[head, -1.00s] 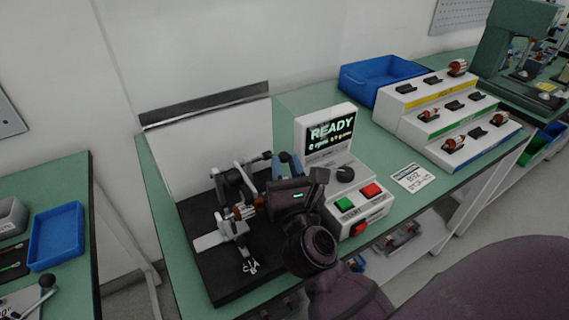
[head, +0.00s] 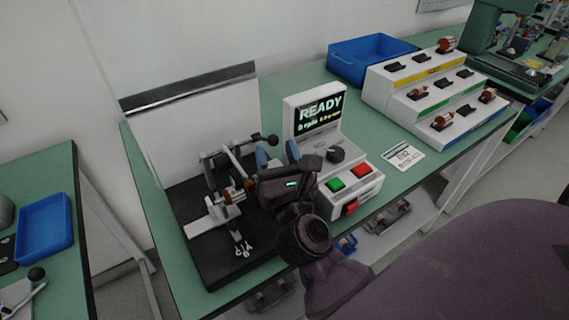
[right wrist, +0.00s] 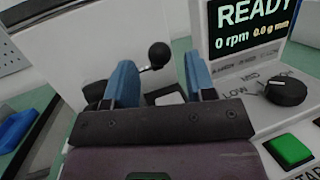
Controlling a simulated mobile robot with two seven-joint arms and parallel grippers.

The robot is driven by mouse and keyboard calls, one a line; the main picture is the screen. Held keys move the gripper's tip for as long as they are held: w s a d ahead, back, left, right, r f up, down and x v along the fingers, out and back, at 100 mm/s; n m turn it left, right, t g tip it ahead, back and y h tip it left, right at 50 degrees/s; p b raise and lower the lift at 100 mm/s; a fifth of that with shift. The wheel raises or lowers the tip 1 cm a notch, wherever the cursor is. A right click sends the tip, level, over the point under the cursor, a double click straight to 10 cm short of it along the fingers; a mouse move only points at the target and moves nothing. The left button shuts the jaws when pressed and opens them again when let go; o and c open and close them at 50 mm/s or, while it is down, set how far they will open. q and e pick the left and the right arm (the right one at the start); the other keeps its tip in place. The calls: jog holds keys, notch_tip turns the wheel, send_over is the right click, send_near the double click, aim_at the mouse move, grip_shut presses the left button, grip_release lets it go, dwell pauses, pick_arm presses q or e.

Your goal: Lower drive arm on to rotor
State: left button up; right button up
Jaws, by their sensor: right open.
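The drive arm (head: 237,150) is a grey metal bar on the black test stand, with a black ball knob (head: 272,139) at its end. It looks raised above the rotor (head: 236,192), a copper and silver part resting across the stand's supports. My right gripper (head: 277,154) is open, its two blue fingers apart just in front of the knob. In the right wrist view the knob (right wrist: 159,53) shows in the gap between the fingertips (right wrist: 160,78), beyond them, and nothing is held. The rotor is hidden there. My left gripper is not in view.
The control box (head: 345,180) stands close to the right of my gripper; its screen (head: 319,114) reads READY and 0 rpm. A white panel (head: 190,125) stands behind the black base (head: 210,270). A stepped rack (head: 400,100) and blue bin (head: 372,58) are farther right.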

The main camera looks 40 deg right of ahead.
jog(key=b+v, duration=0.1)
jog(key=v, duration=0.3)
jog(key=b+v, duration=0.2)
jog(key=v, duration=0.2)
jog(key=shift+w+f, duration=0.15)
jog(key=shift+f, duration=0.05)
jog(key=shift+s+a+b, duration=0.2)
jog(key=shift+s+b, duration=0.1)
jog(key=shift+s, duration=0.55)
